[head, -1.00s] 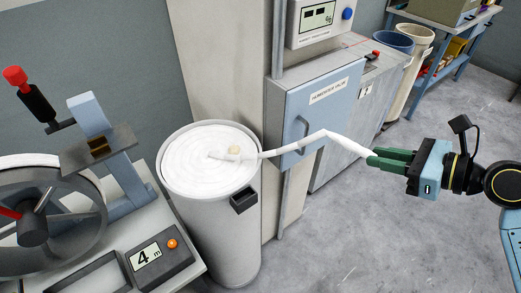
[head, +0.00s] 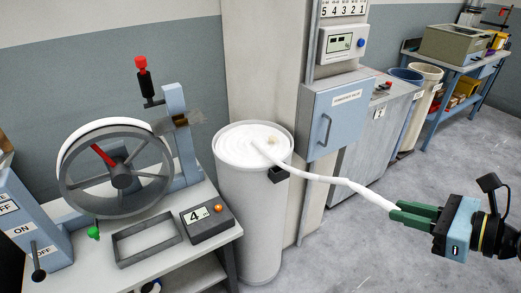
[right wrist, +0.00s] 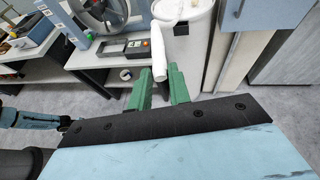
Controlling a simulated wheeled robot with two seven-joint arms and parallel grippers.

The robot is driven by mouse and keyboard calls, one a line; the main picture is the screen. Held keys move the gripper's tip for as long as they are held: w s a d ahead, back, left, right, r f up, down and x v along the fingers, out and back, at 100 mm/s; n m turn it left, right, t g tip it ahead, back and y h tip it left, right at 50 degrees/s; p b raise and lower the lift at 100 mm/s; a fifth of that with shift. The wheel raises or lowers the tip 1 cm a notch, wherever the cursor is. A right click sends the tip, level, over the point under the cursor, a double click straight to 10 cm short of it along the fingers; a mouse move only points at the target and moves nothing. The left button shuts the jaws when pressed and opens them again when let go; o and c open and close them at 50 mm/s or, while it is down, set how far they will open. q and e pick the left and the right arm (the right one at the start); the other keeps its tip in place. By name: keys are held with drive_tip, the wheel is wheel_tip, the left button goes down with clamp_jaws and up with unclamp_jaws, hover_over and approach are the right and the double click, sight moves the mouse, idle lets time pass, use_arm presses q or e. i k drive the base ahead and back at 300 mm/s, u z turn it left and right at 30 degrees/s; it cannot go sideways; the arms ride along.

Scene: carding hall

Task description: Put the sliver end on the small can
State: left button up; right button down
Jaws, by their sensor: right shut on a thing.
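A white sliver (head: 335,181) runs from the coils on top of a tall pale can (head: 252,215) across to my right gripper (head: 398,212). The gripper's green fingers are shut on the sliver end, held in the air to the right of the can, above the floor. A small beige piece lies on the coils. In the right wrist view the sliver (right wrist: 157,50) leads to the green fingers (right wrist: 160,85), with the can (right wrist: 190,52) beyond. I cannot tell which can is the small one.
A bench with a wheel (head: 118,172) and a counter box (head: 207,223) stands left of the can. A grey-blue cabinet (head: 335,115) is behind it. Blue (head: 408,75) and cream (head: 425,80) bins stand further back. Open floor lies at the right.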

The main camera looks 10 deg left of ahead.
sight(243, 148)
drive_tip(key=u, duration=0.75)
drive_tip(key=i, duration=1)
